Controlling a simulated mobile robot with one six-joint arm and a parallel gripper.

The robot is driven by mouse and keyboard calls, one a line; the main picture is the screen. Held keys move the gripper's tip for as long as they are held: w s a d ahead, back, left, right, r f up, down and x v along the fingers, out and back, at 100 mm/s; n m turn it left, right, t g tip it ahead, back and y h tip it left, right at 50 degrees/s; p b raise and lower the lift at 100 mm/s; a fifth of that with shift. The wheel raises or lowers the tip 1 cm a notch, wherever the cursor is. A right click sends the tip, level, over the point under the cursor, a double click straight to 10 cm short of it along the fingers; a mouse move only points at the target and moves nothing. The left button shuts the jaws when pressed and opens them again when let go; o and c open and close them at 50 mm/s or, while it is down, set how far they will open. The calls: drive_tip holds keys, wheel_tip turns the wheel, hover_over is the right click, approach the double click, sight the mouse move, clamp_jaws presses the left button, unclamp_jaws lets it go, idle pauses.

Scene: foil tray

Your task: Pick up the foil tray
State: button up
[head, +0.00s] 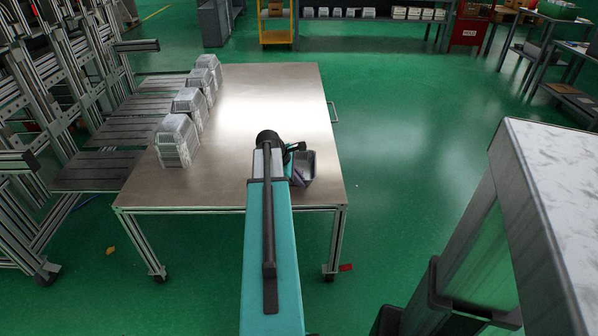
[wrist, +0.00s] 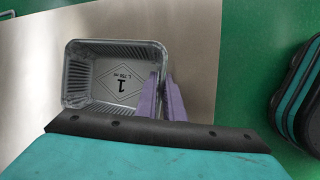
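The foil tray (wrist: 105,87) is a silver, rectangular, open container with ribbed walls and a printed "1" on its floor. In the wrist view its near side is hidden by my gripper body. My gripper (wrist: 162,84) has two purple fingers close together at the tray's right wall, one inside and one outside. They look shut on that wall. In the head view the tray (head: 308,168) shows at the table's near right part, partly hidden by my arm. I cannot tell whether it touches the table.
The metal table (head: 262,95) has stacks of foil trays along its left side, the nearest stack (head: 176,140) at front left. The table's middle and back are clear. A dark slatted rack (head: 105,170) stands at the left. Green floor (head: 420,130) is open at the right.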

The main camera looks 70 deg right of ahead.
clamp_jaws()
drive_tip(key=shift+r, duration=0.75)
wheel_tip(320, 180, up, 2)
drive_tip(key=shift+r+p, duration=0.1)
drive_tip(key=shift+p, duration=0.3)
drive_tip(key=w+a, duration=0.3)
drive_tip(key=w, duration=0.1)
drive_tip(key=w+a+r, duration=0.1)
drive_tip(key=w+a, duration=0.2)
drive_tip(key=a, duration=0.1)
drive_tip(key=w+a+p, duration=0.1)
drive_tip(key=w+a, duration=0.3)
drive_tip(key=shift+w+r, duration=0.15)
drive_tip(key=shift+w, duration=0.2)
